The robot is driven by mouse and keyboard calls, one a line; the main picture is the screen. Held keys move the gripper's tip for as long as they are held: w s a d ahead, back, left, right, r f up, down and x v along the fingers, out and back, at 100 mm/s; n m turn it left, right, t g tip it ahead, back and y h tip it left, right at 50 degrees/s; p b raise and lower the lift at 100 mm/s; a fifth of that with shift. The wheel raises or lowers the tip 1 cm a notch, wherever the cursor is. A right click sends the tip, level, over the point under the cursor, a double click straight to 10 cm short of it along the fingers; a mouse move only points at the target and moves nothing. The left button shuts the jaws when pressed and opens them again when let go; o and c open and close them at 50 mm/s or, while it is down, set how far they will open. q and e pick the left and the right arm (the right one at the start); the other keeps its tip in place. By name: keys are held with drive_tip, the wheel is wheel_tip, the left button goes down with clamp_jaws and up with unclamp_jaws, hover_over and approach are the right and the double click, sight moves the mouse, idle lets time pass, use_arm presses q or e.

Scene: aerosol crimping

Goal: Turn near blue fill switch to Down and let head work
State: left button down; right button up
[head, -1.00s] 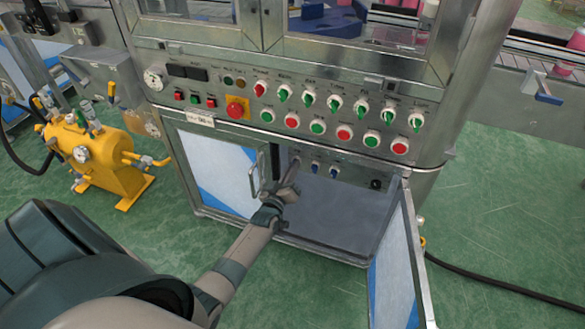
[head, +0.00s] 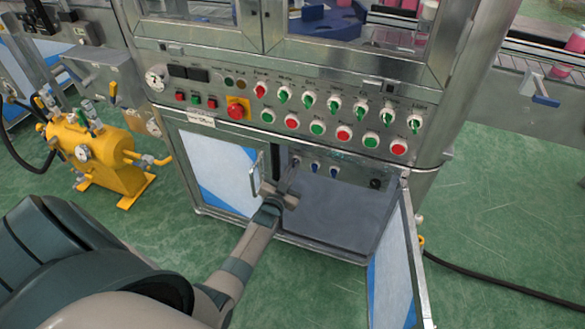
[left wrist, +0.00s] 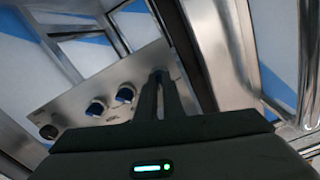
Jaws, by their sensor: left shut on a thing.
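A row of blue switches is on the panel inside the open lower cabinet. The leftmost blue switch (head: 296,160) is at my left gripper's fingertips and partly hidden by them. The middle blue switch (head: 315,168) and the right blue switch (head: 333,172) are free; they also show in the left wrist view, left of my fingers. My left gripper (head: 293,172) reaches into the cabinet opening. In the left wrist view its fingers (left wrist: 162,78) are close together, shut on the leftmost blue switch, with the knob mostly hidden. My right gripper is not in view.
An open cabinet door (head: 397,265) swings out at right, and a closed door with a handle (head: 255,172) is close left of my gripper. Above is a control panel with green and red switches (head: 307,101). A yellow tank (head: 98,155) stands at left.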

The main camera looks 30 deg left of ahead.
use_arm(q)
drive_tip(key=m, duration=0.5)
drive_tip(key=shift+f+b, duration=0.1)
drive_tip(key=shift+b, duration=0.25)
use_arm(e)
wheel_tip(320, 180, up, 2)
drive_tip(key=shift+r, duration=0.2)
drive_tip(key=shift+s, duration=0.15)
use_arm(q)
drive_tip(key=c, duration=1.9)
unclamp_jaws()
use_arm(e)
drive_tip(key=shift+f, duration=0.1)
use_arm(q)
drive_tip(key=shift+s, duration=0.1)
